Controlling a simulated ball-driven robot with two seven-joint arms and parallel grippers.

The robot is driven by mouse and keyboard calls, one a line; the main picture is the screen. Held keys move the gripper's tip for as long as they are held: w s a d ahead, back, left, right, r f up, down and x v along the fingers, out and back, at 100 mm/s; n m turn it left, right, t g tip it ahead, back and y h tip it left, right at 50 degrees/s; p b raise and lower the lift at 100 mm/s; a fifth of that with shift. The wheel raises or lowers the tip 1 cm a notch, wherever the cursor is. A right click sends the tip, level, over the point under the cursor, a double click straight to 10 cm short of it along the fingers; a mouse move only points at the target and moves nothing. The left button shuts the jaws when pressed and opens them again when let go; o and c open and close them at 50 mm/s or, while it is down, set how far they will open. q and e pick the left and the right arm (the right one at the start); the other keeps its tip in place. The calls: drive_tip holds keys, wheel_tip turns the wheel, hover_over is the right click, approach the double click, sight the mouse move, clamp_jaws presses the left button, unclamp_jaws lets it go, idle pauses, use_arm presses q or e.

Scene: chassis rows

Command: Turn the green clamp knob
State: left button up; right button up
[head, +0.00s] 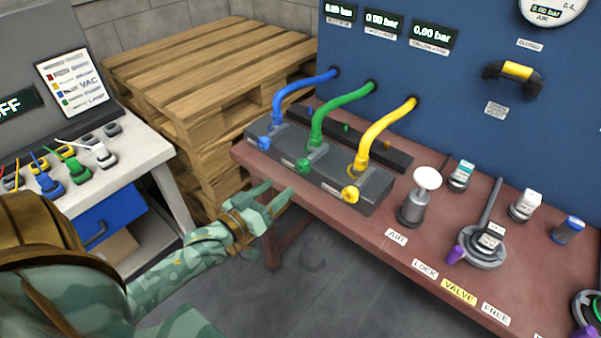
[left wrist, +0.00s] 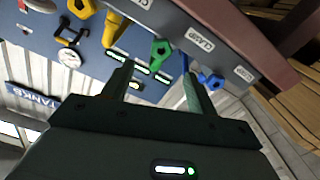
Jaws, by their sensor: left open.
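The green clamp knob (head: 303,165) is on the front of a dark clamp block (head: 372,199), below the green hose (head: 330,108). It also shows in the left wrist view (left wrist: 160,51), ahead of my fingers and between their lines. My left gripper (head: 279,191) is open and empty, just in front of the bench edge, a little below and left of the green knob. Its two fingers also show in the left wrist view (left wrist: 158,72), apart from the knob. My right gripper is not in view.
A blue knob (head: 264,143) and a yellow knob (head: 350,194) flank the green one on the block. A white-topped grey part (head: 412,207) stands right of the block. Wooden pallets (head: 200,60) are stacked behind left. The floor before the bench (head: 325,270) is clear.

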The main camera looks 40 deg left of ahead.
sight(300, 169)
use_arm(q)
drive_tip(key=w, duration=0.3)
drive_tip(key=w+b, duration=0.1)
drive_tip(key=w, duration=0.2)
drive_tip(key=w+b, duration=0.1)
drive_tip(key=w, duration=0.2)
drive_tip(key=shift+w+d, duration=0.1)
drive_tip(key=shift+d, duration=0.15)
drive_tip(key=c, duration=1)
